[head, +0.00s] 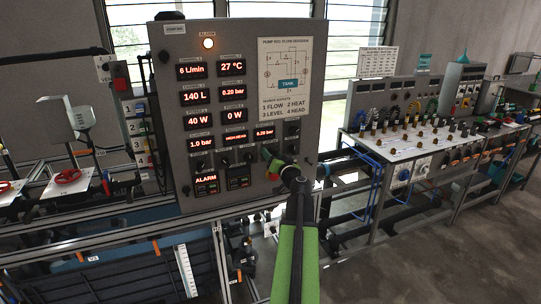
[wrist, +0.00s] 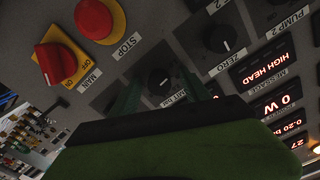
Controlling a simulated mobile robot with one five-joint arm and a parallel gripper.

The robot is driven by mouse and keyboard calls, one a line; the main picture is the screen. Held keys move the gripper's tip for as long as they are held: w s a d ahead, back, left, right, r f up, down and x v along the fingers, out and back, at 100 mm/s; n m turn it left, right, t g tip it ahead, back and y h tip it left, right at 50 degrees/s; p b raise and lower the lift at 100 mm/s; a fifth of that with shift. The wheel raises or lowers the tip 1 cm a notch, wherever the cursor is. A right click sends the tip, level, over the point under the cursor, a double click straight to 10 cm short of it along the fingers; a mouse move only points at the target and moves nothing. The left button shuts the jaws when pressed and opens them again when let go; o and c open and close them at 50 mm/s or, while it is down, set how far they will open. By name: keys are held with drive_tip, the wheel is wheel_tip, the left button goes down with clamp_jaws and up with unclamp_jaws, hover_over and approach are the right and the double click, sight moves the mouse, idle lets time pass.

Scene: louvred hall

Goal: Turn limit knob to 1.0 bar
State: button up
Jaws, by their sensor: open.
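The limit knob (wrist: 160,82) is a dark round knob on the grey panel (head: 180,75), with a partly covered label reading "...MIT bar" below it in the upside-down wrist view. My gripper (wrist: 159,78) is open, with one green finger on each side of the knob. I cannot tell whether the fingers touch it. In the head view my gripper (head: 270,156) is at the panel's lower right and hides the knob. Red displays above the knob row read 1.0 bar (head: 199,143), HIGH HEAD (head: 233,138) and 0.20 bar (head: 264,132).
In the wrist view a red main switch (wrist: 52,63), a red stop button (wrist: 97,18) and the zero knob (wrist: 221,39) are close by. The alarm lamp (head: 208,43) glows. A bench with many fittings (head: 420,140) stands right, and a red valve wheel (head: 68,176) left.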

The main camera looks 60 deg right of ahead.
drive_tip(key=v, duration=0.7)
